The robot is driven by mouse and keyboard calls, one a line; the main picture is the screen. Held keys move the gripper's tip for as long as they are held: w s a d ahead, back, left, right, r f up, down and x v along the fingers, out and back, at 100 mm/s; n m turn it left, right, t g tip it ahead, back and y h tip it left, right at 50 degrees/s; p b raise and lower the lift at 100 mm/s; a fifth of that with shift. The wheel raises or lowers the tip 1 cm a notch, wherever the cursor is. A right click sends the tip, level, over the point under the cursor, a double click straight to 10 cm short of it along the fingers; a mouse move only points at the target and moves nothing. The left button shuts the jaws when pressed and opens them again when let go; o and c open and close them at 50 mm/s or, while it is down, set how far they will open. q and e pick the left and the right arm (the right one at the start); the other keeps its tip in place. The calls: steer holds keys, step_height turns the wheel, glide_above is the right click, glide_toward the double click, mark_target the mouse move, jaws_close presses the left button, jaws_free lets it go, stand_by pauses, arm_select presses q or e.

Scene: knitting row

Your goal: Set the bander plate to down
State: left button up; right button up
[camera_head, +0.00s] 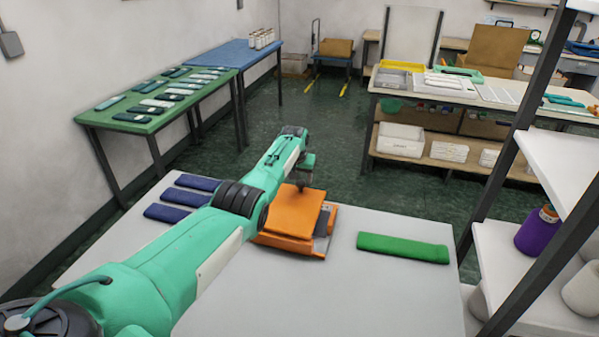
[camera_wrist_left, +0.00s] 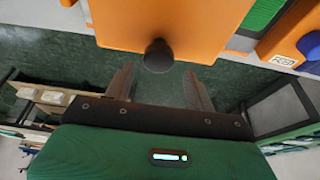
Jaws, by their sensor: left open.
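The bander (camera_head: 291,242) is an orange device on the white table. Its orange plate (camera_head: 296,208) appears tilted up above the base, with its raised edge on the far side. In the left wrist view the plate (camera_wrist_left: 170,22) has a black round knob (camera_wrist_left: 158,55) at its edge. My left gripper (camera_head: 303,181) is at the far edge of the plate. In the wrist view its two fingers (camera_wrist_left: 160,84) are open, one on each side of the knob's line; I cannot tell whether they touch it. My right gripper is not in view.
A green folded cloth (camera_head: 403,247) lies right of the bander. Several dark blue folded pieces (camera_head: 182,197) lie at the table's left. A dark shelf post (camera_head: 520,120) stands at the right. The front of the white table (camera_head: 330,305) is clear.

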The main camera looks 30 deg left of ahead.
arm_select(q)
steer(key=shift+w+d+r, duration=0.1)
steer(key=shift+w, duration=0.05)
steer(key=shift+d+r, duration=0.1)
steer(key=shift+r, duration=0.2)
steer(key=p+v, duration=0.1)
steer(key=v, duration=0.1)
steer(key=shift+s+r, duration=0.25)
steer(key=shift+s, duration=0.05)
steer(key=a+b+v, duration=0.1)
steer(key=b+v, duration=0.1)
steer(key=v, duration=0.8)
steer(key=shift+s+d+r, duration=0.25)
steer(key=shift+s+r, duration=0.05)
steer(key=shift+s, duration=0.05)
